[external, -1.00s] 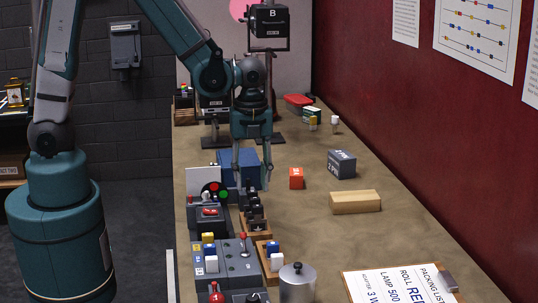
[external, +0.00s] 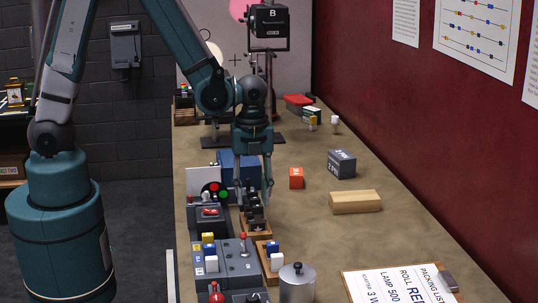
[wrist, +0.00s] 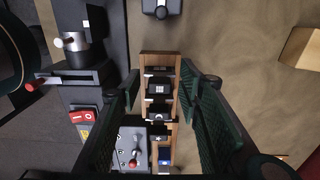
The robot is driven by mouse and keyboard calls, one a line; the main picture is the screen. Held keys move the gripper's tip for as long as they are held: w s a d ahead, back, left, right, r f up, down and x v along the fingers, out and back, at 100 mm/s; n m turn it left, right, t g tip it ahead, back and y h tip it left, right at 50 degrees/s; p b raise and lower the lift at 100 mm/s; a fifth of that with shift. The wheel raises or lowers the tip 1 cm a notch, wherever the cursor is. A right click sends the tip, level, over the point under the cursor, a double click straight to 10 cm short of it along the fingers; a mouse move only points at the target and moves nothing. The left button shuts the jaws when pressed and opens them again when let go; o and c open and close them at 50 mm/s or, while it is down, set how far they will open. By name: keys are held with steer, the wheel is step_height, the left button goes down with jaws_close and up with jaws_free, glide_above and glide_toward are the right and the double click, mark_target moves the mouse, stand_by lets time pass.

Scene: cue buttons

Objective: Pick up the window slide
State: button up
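A wooden rack (wrist: 146,62) holds several dark slides in a row, and it also shows in the external view (external: 265,233). The slide with a white grid mark, which looks like the window slide (wrist: 158,88), stands in the upper part of the rack in the wrist view. Another slide with a curved white mark (wrist: 160,112) is just below it. My gripper (wrist: 160,82) is open, with one finger on each side of the rack and nothing held. In the external view my gripper (external: 254,203) hangs low over the slides and partly hides them.
A grey control box (external: 236,262) with a red-knobbed lever stands beside the rack. A blue box (external: 228,165) is behind, and a metal canister (external: 297,284) is in front. An orange box (external: 296,178) and a wooden block (external: 355,202) lie right. Bench between is clear.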

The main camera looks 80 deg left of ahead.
steer(key=shift+f, duration=0.25)
stand_by(0.4)
steer(key=c, duration=1.1)
